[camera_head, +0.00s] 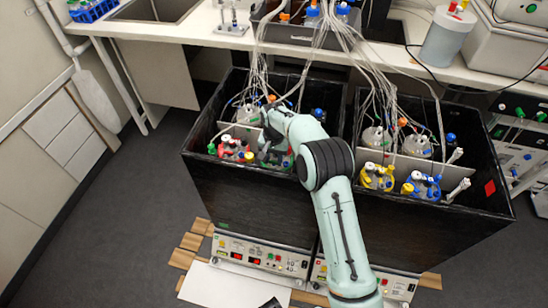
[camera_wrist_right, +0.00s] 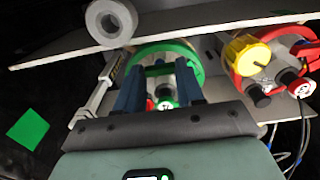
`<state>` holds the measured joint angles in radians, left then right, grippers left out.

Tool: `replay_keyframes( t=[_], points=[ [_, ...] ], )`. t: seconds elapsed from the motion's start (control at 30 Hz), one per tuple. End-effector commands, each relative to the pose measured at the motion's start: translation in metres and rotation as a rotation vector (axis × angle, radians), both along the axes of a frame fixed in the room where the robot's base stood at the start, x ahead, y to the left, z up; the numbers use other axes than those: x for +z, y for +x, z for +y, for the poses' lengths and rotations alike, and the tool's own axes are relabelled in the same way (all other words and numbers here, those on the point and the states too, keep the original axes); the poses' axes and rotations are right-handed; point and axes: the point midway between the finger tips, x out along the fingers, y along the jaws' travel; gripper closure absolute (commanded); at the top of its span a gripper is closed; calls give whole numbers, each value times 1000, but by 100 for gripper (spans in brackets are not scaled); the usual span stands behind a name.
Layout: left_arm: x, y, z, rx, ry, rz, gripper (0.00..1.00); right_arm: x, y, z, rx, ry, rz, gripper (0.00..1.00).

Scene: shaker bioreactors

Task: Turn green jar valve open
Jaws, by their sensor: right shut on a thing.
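The green jar shows in the right wrist view as a green ring (camera_wrist_right: 193,58) around a lid, between and beyond my fingers. In the head view only a bit of green (camera_head: 287,162) shows beside my arm, in the left black box. My right gripper (camera_wrist_right: 162,78) reaches down over this jar. Its two dark blue fingers stand either side of a small valve with a white, marked face (camera_wrist_right: 165,104), and they are shut on it. The contact itself is partly hidden. My left gripper is not in view.
The red jar (camera_head: 232,149) stands close by in the same black box (camera_head: 215,187); its yellow knob (camera_wrist_right: 247,54) is near my fingers. The right box holds yellow (camera_head: 377,177) and blue (camera_head: 421,187) jars. Bundled tubes (camera_head: 262,70) hang from the bench above.

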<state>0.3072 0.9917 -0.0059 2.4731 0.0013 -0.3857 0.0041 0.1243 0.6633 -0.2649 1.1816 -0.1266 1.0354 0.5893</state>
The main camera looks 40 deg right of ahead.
Motion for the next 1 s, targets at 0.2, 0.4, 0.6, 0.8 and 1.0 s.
replay_keyframes(
  t=[0.2, 0.4, 0.6, 0.8, 1.0],
  points=[
    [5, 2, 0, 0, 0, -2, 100, 1, 0, 0, 88, 1, -1, 93],
    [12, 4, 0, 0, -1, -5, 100, 2, 0, 0, 244, 0, -1, 93],
    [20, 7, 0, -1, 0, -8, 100, 2, 1, 0, 433, 0, -2, 93],
    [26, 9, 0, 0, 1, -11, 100, 2, 0, 0, 623, 1, -1, 93],
    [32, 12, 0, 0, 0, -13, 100, 2, 1, 0, 813, -1, -2, 93]
  ],
)
